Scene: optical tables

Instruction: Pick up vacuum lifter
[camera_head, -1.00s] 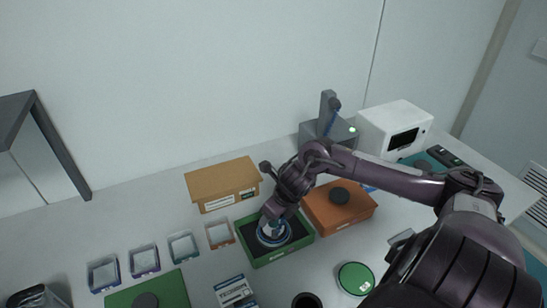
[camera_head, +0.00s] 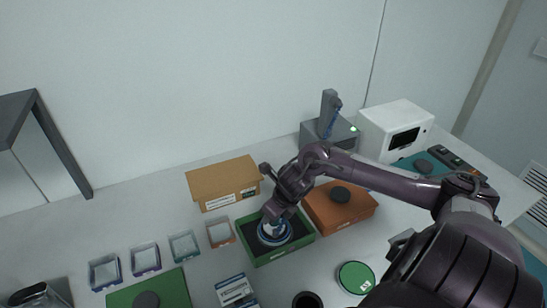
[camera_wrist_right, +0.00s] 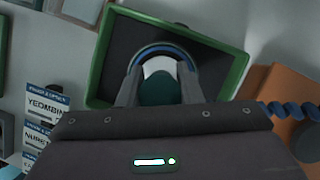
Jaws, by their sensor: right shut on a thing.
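My right gripper (camera_head: 272,217) reaches down into a green-rimmed tray (camera_head: 284,255) with a dark inside. It is shut on the vacuum lifter (camera_head: 275,236), a round thing with a white part and a blue ring around its base. In the right wrist view, the lifter's dark teal top (camera_wrist_right: 158,91) sits between the two grey fingers (camera_wrist_right: 158,86). Its underside is hidden, so I cannot tell whether it touches the tray floor. My left gripper is not in view.
An orange box (camera_head: 345,220) with a dark knob stands right of the tray, a tan box (camera_head: 222,181) behind it. Small clear trays (camera_head: 145,258) lie to the left. A green lid (camera_head: 356,278) and dark cup (camera_head: 307,301) are in front. A blue coiled hose (camera_wrist_right: 285,113) shows in the wrist view.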

